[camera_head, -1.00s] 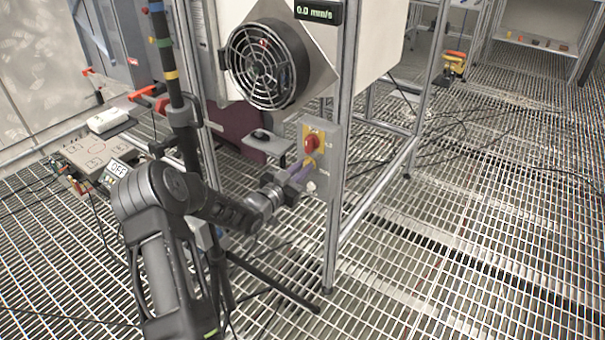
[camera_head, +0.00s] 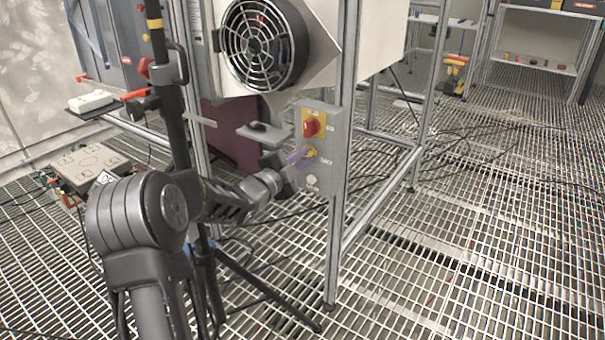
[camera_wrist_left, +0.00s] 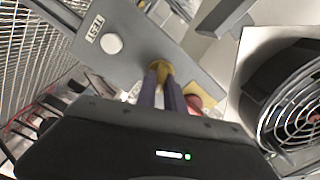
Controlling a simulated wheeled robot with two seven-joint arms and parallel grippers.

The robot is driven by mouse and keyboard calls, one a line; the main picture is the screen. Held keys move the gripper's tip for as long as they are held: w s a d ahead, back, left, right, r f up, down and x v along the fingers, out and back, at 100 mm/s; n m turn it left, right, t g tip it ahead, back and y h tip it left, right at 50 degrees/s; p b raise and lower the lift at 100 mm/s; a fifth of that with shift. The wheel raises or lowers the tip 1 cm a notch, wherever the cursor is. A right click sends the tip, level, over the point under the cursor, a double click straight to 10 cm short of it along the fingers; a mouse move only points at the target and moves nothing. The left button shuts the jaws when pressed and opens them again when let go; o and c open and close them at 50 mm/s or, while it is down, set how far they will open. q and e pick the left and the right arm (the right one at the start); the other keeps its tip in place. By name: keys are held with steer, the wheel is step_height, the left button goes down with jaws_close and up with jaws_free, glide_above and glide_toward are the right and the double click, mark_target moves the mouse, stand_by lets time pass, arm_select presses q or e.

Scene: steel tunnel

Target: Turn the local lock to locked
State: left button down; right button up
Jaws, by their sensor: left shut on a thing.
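The local lock (camera_head: 309,152) is a small yellow knob on a grey control box (camera_head: 330,178), below a red knob (camera_head: 312,126) on a yellow plate. My left gripper (camera_head: 300,157) reaches the box from the left and is shut on the lock knob. In the left wrist view the purple fingers of my left gripper (camera_wrist_left: 161,84) close around the yellow lock knob (camera_wrist_left: 158,67). The fingers hide part of the knob, and I cannot read its position. My right gripper is not in view.
A black fan (camera_head: 264,46) sits above the box on the metal frame. A black tripod (camera_head: 205,265) stands close to my left arm. A small grey shelf (camera_head: 264,134) juts out left of the box. Grating floor (camera_head: 470,240) is open at right.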

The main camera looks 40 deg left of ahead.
arm_select(q)
steer(key=shift+f+m+b, duration=0.2)
steer(key=shift+m+b, duration=2.7)
steer(key=shift+b, duration=0.6)
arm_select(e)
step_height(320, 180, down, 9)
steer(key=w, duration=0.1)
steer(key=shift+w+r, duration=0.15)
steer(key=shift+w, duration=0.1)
arm_select(q)
steer(key=c, duration=1.4)
jaws_free()
steer(key=shift+c, duration=0.2)
steer(key=shift+r, duration=0.1)
steer(key=s+p, duration=0.1)
steer(key=s, duration=0.6)
steer(key=shift+s+p, duration=0.35)
steer(key=shift+s, duration=0.05)
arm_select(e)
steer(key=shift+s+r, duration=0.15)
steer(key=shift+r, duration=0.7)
